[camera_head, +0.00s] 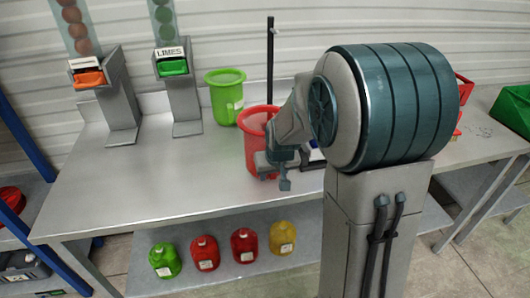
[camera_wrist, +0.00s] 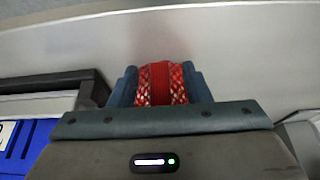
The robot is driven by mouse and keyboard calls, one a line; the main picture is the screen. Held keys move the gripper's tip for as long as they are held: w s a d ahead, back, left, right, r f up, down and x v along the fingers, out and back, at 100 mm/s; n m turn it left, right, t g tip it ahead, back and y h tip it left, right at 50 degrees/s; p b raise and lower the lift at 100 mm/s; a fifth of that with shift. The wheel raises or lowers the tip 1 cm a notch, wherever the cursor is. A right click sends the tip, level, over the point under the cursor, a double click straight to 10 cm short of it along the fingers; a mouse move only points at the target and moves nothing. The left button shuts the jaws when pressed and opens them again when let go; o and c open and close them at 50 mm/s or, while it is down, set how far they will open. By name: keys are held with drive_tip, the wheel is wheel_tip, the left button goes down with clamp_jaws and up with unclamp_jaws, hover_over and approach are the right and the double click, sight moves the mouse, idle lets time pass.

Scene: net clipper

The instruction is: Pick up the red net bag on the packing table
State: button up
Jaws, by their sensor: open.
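A red net bag (camera_wrist: 161,84) with a pale mesh pattern and a plain red band down its middle shows in the wrist view. It sits between the two fingers of my gripper (camera_wrist: 160,90), which are open on either side of it. I cannot tell whether the fingers touch it. I cannot make out the bag in that view.
The red bucket (camera_head: 254,150) and a green bucket (camera_head: 222,92) stand on the table, with a dark post (camera_head: 270,60) behind. Two dispensers, orange (camera_head: 88,78) and green (camera_head: 173,67), stand at the left. A blue object (camera_wrist: 28,145) lies near my gripper. The table's front left is clear.

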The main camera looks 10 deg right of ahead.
clamp_jaws()
drive_tip(key=shift+r, duration=0.1)
